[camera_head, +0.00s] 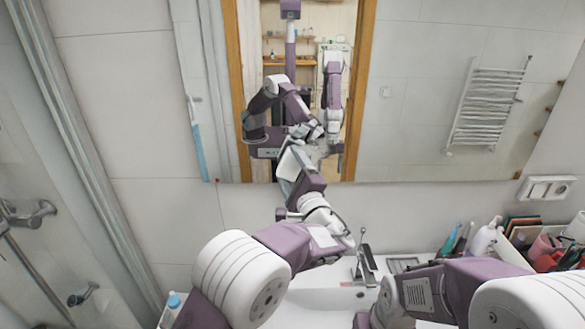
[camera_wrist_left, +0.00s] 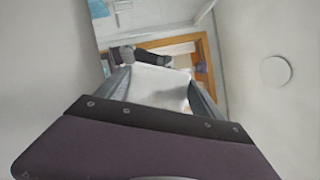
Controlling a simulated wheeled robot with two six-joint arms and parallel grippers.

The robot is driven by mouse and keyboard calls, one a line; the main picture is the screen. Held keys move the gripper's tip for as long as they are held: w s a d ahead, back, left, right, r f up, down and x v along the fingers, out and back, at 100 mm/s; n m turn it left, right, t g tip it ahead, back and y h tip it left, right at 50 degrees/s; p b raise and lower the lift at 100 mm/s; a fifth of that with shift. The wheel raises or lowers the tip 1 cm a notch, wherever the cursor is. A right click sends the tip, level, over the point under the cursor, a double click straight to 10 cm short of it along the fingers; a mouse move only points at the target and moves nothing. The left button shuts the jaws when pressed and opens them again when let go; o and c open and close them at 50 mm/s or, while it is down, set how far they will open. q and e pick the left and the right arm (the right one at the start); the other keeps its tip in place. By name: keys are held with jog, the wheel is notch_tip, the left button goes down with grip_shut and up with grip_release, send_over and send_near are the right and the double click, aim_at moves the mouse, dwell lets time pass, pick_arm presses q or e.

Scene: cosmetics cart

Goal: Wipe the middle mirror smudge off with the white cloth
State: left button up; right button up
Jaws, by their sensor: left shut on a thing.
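The mirror (camera_head: 420,60) hangs on the wall above the basin. My left gripper (camera_head: 292,162) is raised at the lower middle of the mirror, close to the glass; I cannot tell whether it touches. In the left wrist view, the gripper (camera_wrist_left: 160,88) is shut on the white cloth (camera_wrist_left: 158,78), which spreads flat between its fingers. A faint grey patch shows on the cloth's lower part; I cannot tell if it is shadow or dirt. No smudge can be made out on the glass; the arm and its reflection cover the middle. My right gripper is out of view.
The white basin (camera_head: 325,300) and its tap (camera_head: 365,262) lie below my left arm. Bottles and cosmetics (camera_head: 485,238) crowd the counter's right side. A socket plate (camera_head: 548,187) sits below the mirror. The towel rack and wooden doorway are reflections.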

pick_arm(q)
jog(key=shift+w+a, duration=0.15)
jog(key=shift+a, duration=0.05)
jog(key=shift+d, duration=0.3)
jog(key=shift+w, duration=0.1)
jog(key=shift+w+a, duration=0.2)
jog(key=shift+w, duration=0.4)
jog(key=shift+w+d, duration=0.15)
jog(key=shift+w, duration=0.05)
